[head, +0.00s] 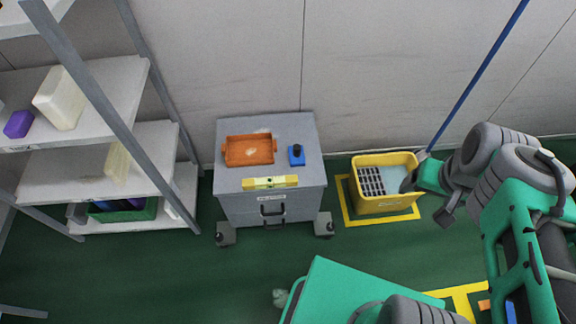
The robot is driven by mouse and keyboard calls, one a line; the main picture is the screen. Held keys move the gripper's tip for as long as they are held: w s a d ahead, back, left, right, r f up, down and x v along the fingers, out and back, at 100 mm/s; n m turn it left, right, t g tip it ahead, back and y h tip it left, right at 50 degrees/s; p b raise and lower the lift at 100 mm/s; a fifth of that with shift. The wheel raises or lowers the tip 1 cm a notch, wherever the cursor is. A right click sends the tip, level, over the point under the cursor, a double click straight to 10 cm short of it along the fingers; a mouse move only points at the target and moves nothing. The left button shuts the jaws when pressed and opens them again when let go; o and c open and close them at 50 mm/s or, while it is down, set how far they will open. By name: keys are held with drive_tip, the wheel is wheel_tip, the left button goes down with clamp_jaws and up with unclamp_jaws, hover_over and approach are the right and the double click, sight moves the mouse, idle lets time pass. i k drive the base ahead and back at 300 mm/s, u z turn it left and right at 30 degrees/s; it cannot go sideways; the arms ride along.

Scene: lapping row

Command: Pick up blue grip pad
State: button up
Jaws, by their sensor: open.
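A small blue block with a black knob on top, which looks like the blue grip pad (297,158), stands upright on the right part of a grey cabinet top (222,184). My gripper (425,201) is at the right, over the right edge of the yellow mop bucket, well away from the pad. It is open, and I see nothing between its fingers.
An orange tray (250,160) sits left of the pad, and a yellow level (270,183) lies along the cabinet's front edge. The yellow bucket (385,204) with a blue-handled mop (480,75) stands right of the cabinet. A shelf rack (85,87) is at the left.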

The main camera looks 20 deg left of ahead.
sight(296, 157)
drive_tip(key=u, duration=0.05)
drive_tip(key=k, duration=0.35)
drive_tip(key=u, duration=0.9)
drive_tip(key=i, duration=1)
drive_tip(key=z, duration=0.05)
drive_tip(key=k, duration=1)
drive_tip(key=z, duration=0.95)
drive_tip(key=i, duration=0.8)
drive_tip(key=u, duration=2.65)
drive_tip(key=i, duration=0.5)
drive_tip(key=z, duration=0.05)
